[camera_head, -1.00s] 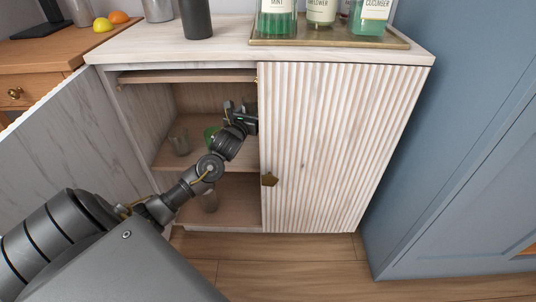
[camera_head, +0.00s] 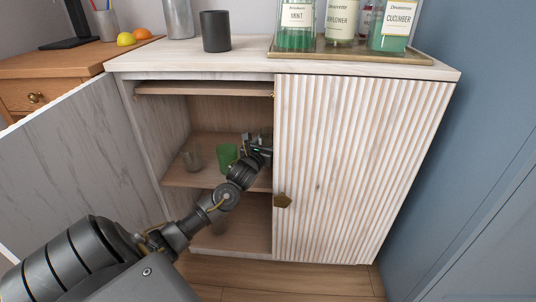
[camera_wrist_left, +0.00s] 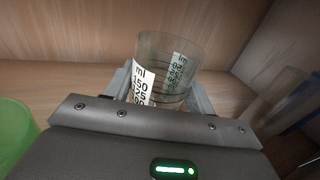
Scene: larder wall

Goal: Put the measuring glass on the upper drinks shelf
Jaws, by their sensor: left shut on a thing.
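The measuring glass (camera_wrist_left: 168,62) is clear, with a white ml scale, and stands between my fingers in the left wrist view. My left gripper (camera_head: 257,146) is shut on it, inside the open left half of the cabinet, above the upper shelf (camera_head: 204,179) and close to the shut right door. In the head view the glass is largely hidden by the gripper. I cannot tell whether its base touches the shelf. My right gripper is not in view.
A green glass (camera_head: 227,157) stands just left of the gripper, also at the left edge of the wrist view (camera_wrist_left: 14,135). A clear glass (camera_head: 193,159) stands farther left. Another clear glass (camera_wrist_left: 282,97) shows at right in the wrist view. The ribbed right door (camera_head: 355,165) is shut.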

